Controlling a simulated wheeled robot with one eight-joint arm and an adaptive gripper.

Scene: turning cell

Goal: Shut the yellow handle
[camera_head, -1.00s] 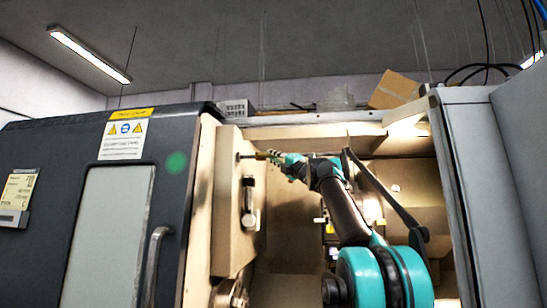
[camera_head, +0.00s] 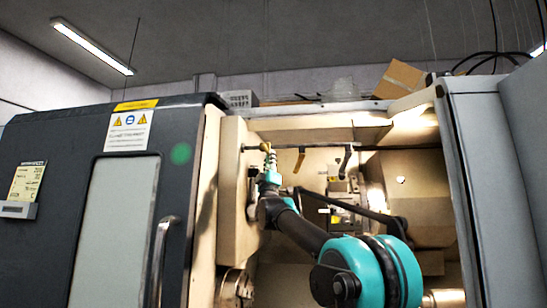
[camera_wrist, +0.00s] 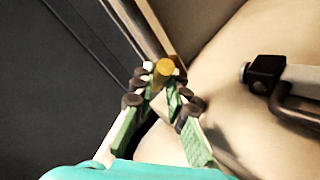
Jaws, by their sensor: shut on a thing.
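The yellow handle (camera_wrist: 163,69) shows in the wrist view as a rounded yellow end between my fingertips. My gripper (camera_wrist: 160,82) is shut on it; the fingers hide the rest of it. In the head view my gripper (camera_head: 268,168) points upward, just below a thin horizontal pipe inside the machine opening. A small yellow piece of the handle (camera_head: 266,147) shows above the fingertips at the pipe.
Another yellow lever (camera_head: 300,160) and a black lever (camera_head: 347,158) hang from the pipe to the right. A cream panel (camera_head: 232,170) stands close left of my gripper. The dark door (camera_head: 180,120) is further left. A black bracket (camera_wrist: 268,75) shows in the wrist view.

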